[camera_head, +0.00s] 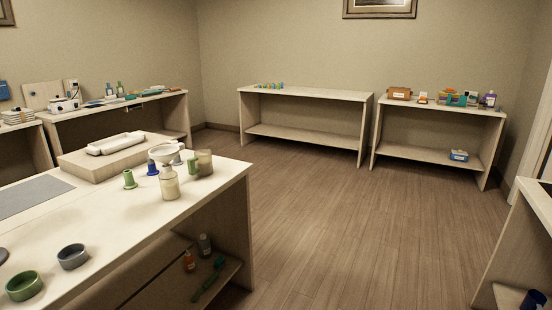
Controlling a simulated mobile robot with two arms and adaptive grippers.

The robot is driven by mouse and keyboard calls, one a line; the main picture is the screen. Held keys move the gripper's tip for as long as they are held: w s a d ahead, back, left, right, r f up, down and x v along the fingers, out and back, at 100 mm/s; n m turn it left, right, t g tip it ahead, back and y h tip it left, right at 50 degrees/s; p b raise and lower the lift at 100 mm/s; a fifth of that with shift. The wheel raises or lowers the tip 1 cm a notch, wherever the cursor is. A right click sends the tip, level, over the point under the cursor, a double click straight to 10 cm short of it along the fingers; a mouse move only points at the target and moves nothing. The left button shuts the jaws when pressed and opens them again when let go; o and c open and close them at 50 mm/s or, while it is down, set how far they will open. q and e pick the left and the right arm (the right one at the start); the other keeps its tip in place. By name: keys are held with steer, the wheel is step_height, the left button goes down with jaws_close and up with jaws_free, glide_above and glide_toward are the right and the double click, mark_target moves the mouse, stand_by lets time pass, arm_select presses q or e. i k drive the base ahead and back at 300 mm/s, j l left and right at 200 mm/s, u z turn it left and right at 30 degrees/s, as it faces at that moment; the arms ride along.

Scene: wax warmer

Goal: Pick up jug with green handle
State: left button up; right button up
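A small tan, translucent jug (205,162) stands near the far right part of the near left table. A green part (193,166), which looks like its handle, shows on its left side. A glass jar with pale contents (169,185) stands in front of it and to the left. A white funnel (163,152) is just left of the jug. Neither of my grippers is in view.
The near table (120,228) also holds a green spool-like piece (130,180), a blue one (152,168), a green ring-shaped dish (23,286) and a grey one (73,257). Benches line the back walls. The wooden floor (330,220) is clear in the middle.

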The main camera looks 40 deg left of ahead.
mark_target(202, 164)
steer(key=i+l+u, duration=0.1)
steer(key=i+u, duration=0.3)
steer(key=i, duration=0.2)
steer(key=i+l+u, duration=0.4)
steer(key=i, duration=0.15)
steer(key=i+l+u, duration=0.4)
steer(key=i, duration=0.15)
